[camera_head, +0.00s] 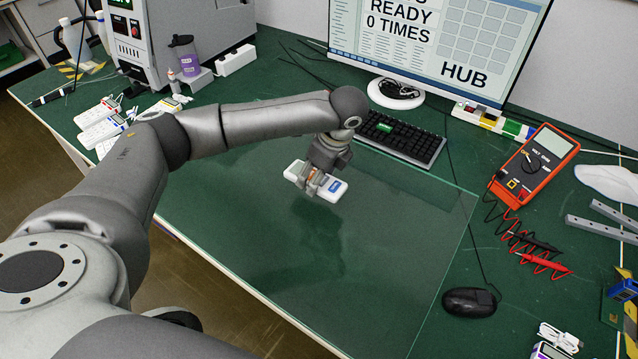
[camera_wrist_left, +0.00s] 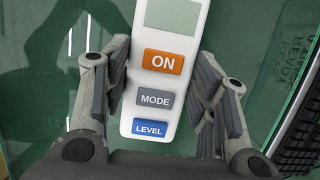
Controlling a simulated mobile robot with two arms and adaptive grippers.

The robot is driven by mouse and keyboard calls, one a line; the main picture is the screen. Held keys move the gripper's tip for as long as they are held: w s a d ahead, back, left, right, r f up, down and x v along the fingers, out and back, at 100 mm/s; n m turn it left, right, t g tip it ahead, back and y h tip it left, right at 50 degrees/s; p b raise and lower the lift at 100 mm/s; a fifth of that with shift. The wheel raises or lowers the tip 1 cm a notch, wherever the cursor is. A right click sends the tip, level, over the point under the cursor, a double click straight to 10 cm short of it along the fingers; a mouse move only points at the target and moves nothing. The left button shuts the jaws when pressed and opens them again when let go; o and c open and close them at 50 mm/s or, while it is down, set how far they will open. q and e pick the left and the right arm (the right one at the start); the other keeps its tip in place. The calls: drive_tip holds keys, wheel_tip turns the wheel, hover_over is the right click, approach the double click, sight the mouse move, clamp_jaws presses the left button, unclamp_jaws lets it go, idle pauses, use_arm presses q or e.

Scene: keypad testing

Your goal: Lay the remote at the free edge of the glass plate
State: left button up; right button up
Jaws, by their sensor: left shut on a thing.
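The remote (camera_head: 333,191) is white, with an orange ON button, a grey MODE button, a blue LEVEL button and a grey screen. My left gripper (camera_head: 312,180) is shut on it, fingers across its long sides. In the left wrist view the remote (camera_wrist_left: 151,113) lies between the fingers, face to the camera. It appears to be held above the glass plate (camera_head: 400,270), with a dark reflection below it. The plate's right edge shows as a pale line running down toward the front. My right gripper is not in view.
A keyboard (camera_head: 407,143) and the HUB monitor (camera_head: 440,40) stand behind the plate. A mouse (camera_head: 469,302) lies right of its edge. An orange multimeter (camera_head: 536,163) with red and black leads is further right. More white devices (camera_head: 103,130) lie at left. The plate's front right is clear.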

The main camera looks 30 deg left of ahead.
use_arm(q)
drive_tip(key=shift+w+a+f, duration=0.15)
drive_tip(key=shift+w+f, duration=0.45)
drive_tip(key=shift+f, duration=0.15)
drive_tip(key=shift+w+a+f, duration=0.15)
drive_tip(key=shift+w+f, duration=0.45)
drive_tip(key=shift+f, duration=0.15)
wheel_tip(320, 180, down, 3)
drive_tip(key=o, duration=1.1)
drive_tip(key=shift+f, duration=0.1)
